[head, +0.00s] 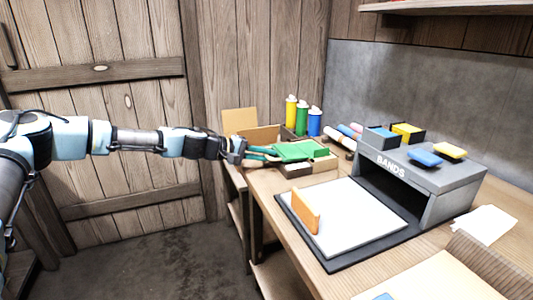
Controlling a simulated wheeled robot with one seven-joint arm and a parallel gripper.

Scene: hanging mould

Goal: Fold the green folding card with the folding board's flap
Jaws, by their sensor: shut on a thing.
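The green folding card (300,150) is at the back left of the bench, over a low cardboard tray (318,166). My gripper (274,154) reaches in from the left with teal fingers and is shut on the card's left edge. I cannot tell whether the card still touches the tray. The folding board (352,222) lies flat nearer to me, a pale panel on a dark base. An orange flap (305,209) stands upright near its left side. No card lies on the board.
Yellow, green and blue bottles (302,116) stand behind the tray. A grey box marked BANDS (432,182), with small blue and yellow items on top, stands right of the board. White paper (485,224) lies at the right. A wooden door (100,115) is at the left.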

